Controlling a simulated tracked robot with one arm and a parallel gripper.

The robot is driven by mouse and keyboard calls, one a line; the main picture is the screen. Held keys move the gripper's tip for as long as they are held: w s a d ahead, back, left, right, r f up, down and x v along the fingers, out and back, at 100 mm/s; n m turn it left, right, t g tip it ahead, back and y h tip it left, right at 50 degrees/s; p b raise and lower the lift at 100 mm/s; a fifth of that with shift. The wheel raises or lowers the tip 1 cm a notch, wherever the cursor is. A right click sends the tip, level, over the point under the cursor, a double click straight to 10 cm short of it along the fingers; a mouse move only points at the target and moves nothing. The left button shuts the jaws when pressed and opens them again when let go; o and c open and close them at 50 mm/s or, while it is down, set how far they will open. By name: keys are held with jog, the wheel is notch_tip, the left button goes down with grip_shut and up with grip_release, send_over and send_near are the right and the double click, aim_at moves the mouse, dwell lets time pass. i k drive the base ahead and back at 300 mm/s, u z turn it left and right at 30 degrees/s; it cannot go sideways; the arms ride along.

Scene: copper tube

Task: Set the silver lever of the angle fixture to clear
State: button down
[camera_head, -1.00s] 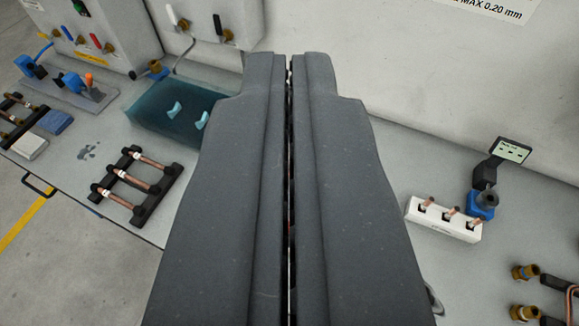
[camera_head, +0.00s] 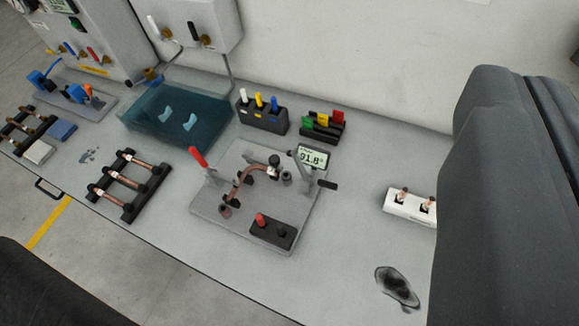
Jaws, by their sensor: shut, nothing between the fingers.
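The angle fixture (camera_head: 208,208) is a grey plate in the middle of the bench. A bent copper tube (camera_head: 239,185) sits on it, and a small display (camera_head: 313,157) at its back right appears to read 91.8. A silver lever (camera_head: 306,172) stands by the display, with a black grip (camera_head: 327,184) sticking out to the right. A red-handled clamp (camera_head: 198,157) is at the left.
A rack of copper tubes (camera_head: 128,185) and a teal tray (camera_head: 160,128) lie left. Marker holders (camera_head: 262,120) and coloured tags (camera_head: 322,122) stand behind the fixture. A dark stain (camera_head: 397,285) marks the bench.

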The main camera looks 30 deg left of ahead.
aim_at(274, 160)
jog(key=u, duration=0.05)
jog(key=k, duration=0.9)
jog(key=u, duration=0.5)
jog(key=i, duration=1)
jog(key=z, duration=0.05)
